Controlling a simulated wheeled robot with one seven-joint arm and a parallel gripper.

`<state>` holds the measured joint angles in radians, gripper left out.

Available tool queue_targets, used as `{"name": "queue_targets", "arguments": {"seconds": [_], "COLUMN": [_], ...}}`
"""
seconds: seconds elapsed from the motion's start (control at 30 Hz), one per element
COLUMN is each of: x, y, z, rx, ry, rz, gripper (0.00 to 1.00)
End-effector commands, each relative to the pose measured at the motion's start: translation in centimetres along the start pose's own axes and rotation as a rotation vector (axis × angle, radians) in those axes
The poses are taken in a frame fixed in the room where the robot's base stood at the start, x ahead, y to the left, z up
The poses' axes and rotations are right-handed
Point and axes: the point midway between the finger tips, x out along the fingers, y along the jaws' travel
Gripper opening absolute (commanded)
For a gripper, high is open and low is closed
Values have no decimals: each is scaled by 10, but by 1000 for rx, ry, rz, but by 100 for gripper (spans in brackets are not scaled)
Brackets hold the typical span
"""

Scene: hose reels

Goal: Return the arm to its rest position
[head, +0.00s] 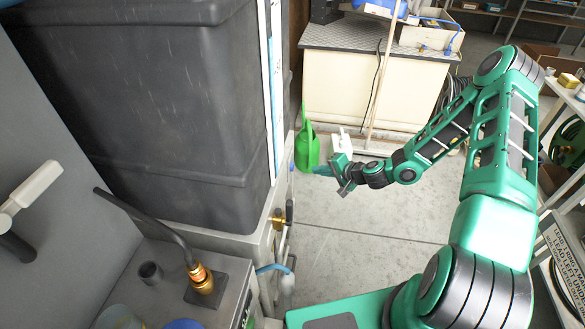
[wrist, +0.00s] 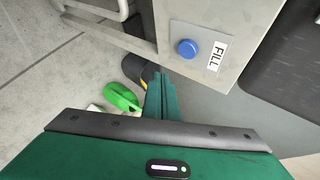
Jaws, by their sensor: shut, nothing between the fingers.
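My gripper (head: 318,170) is at the end of my green arm in the head view, held out over the floor to the right of the big black tank. Its fingers (wrist: 166,98) are pressed together in the wrist view, with nothing between them. The arm is stretched out and bent at the elbow, with the elbow high at the upper right. In the wrist view, a blue FILL button (wrist: 187,48) on a grey metal panel lies beyond the fingertips, apart from them as far as I can tell.
The black tank (head: 150,110) stands at the left on a metal frame. A green watering can (head: 306,148) stands on the floor beyond my gripper. A cream cabinet (head: 345,85) is at the back, and shelving (head: 570,185) at the right. The concrete floor (head: 350,240) between is clear.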

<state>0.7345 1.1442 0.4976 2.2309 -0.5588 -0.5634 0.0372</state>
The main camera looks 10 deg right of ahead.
Motion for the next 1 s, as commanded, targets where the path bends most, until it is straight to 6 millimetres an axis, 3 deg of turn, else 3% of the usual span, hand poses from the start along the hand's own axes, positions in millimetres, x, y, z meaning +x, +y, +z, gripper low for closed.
{"name": "queue_targets", "arguments": {"seconds": [0.27,0.47,0.77,1.0], "x": [-1,-20,-86,-155], "y": [0,-2,0,-3], "z": [0,4,4,-5], "rx": [-9,-119,-350,-473], "ry": [-4,-65,-193,-255], "rz": [5,73,284,467], "gripper": [0,0,0,0]}}
